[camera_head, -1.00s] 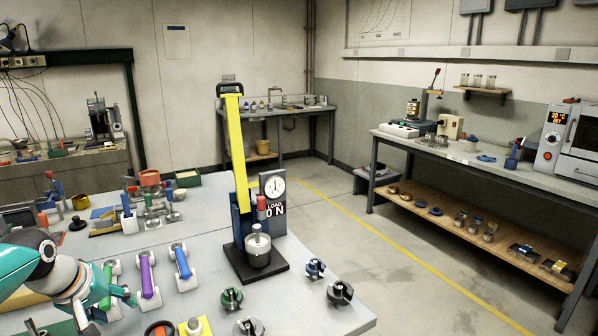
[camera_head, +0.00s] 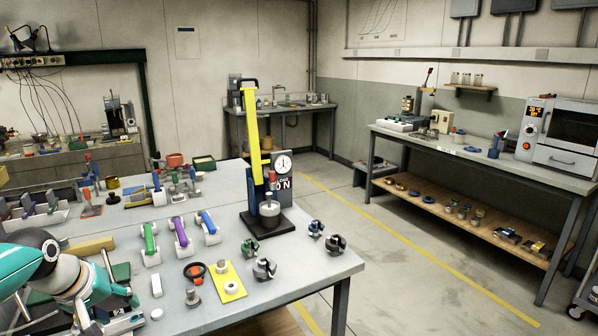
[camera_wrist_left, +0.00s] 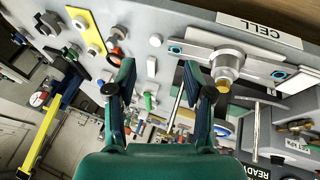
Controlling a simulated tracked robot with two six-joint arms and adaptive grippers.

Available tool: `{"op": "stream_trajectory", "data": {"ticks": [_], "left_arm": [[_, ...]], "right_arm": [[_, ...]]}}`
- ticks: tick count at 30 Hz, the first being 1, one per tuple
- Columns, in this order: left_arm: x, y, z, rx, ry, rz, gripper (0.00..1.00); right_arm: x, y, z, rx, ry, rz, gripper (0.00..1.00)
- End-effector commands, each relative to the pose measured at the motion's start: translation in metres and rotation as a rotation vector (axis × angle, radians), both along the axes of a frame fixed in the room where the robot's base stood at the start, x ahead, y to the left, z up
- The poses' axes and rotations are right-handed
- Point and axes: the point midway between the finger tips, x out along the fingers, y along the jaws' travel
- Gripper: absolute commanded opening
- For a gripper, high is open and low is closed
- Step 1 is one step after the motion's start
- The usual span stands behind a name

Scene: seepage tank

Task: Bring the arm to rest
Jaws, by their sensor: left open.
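My left arm comes in from the lower left of the head view. Its teal and grey gripper (camera_head: 122,304) is over the near left part of the grey workbench (camera_head: 330,268). In the left wrist view the two dark green fingers (camera_wrist_left: 160,78) stand apart with nothing between them. A metal cell fitting with a brass nozzle (camera_wrist_left: 223,84) shows just right of the right finger; I cannot tell whether they touch. My right gripper is not in view.
A yellow-levered load press (camera_head: 252,130) stands at the bench's back right. Green, purple and blue handles (camera_head: 180,236), a yellow plate (camera_head: 228,282) and several knobs (camera_head: 264,268) lie right of the gripper. Open floor (camera_head: 410,260) separates it from the right bench (camera_head: 480,160).

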Motion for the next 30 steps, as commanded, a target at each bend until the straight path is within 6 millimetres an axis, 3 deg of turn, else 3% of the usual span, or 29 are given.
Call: {"op": "stream_trajectory", "data": {"ticks": [11, 19, 23, 26, 30], "left_arm": [[0.001, -0.033, -0.069, -0.040, 0.167, -0.068, 0.52], [-0.022, -0.079, -0.152, -0.097, 0.341, -0.146, 0.52], [-0.052, -0.118, -0.214, -0.142, 0.447, -0.213, 0.52], [-0.088, -0.153, -0.264, -0.180, 0.520, -0.274, 0.52], [-0.152, -0.200, -0.320, -0.232, 0.592, -0.354, 0.52]], "right_arm": [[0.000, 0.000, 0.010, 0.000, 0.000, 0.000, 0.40], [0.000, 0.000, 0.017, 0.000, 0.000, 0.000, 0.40], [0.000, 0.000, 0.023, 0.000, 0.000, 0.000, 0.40], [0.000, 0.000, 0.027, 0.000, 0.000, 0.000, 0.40], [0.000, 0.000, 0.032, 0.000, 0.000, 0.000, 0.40]]}}
